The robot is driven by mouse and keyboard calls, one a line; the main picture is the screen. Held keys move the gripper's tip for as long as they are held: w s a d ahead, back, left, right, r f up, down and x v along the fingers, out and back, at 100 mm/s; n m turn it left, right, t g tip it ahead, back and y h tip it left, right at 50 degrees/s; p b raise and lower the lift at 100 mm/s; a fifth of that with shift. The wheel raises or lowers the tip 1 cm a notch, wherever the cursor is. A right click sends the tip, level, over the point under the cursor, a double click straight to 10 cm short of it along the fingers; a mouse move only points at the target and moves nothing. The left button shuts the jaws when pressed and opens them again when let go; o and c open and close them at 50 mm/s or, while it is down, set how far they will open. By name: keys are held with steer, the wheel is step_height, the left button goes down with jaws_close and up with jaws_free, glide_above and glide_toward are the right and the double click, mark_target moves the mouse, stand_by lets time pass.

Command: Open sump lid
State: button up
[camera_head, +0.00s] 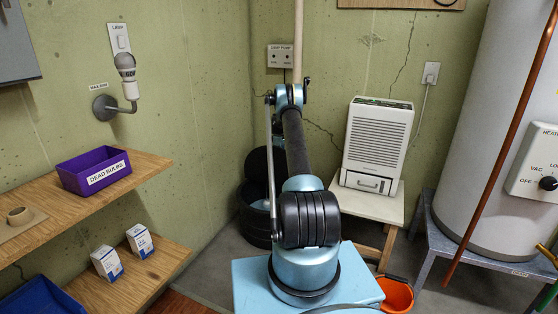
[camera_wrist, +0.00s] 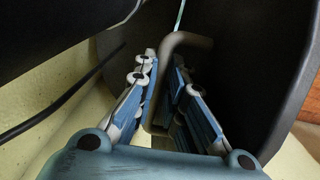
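The black round sump pit (camera_head: 253,226) stands in the back corner in the head view, partly hidden by my arm. A dark panel that looks like its lid (camera_head: 257,163) stands raised above it, tilted up near the wall. In the wrist view, a bent grey metal handle (camera_wrist: 187,39) lies in front of a black surface (camera_wrist: 245,60). My gripper (camera_wrist: 165,62) has its two blue fingers on either side of the handle bar. The bar runs close along the left finger, with a narrow gap to the right finger. My gripper is hidden in the head view.
A white dehumidifier (camera_head: 377,143) stands on a small table (camera_head: 368,203) right of the pit. An orange bucket (camera_head: 397,294) is on the floor below. Wooden shelves (camera_head: 135,172) with a purple bin (camera_head: 94,170) line the left wall. A water heater (camera_head: 475,110) is at right.

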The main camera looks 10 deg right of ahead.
steer(key=o, duration=0.4)
steer(key=shift+d, duration=0.2)
steer(key=shift+a, duration=0.15)
steer(key=r, duration=1.2)
steer(key=shift+s+a, duration=0.15)
steer(key=shift+s, duration=0.05)
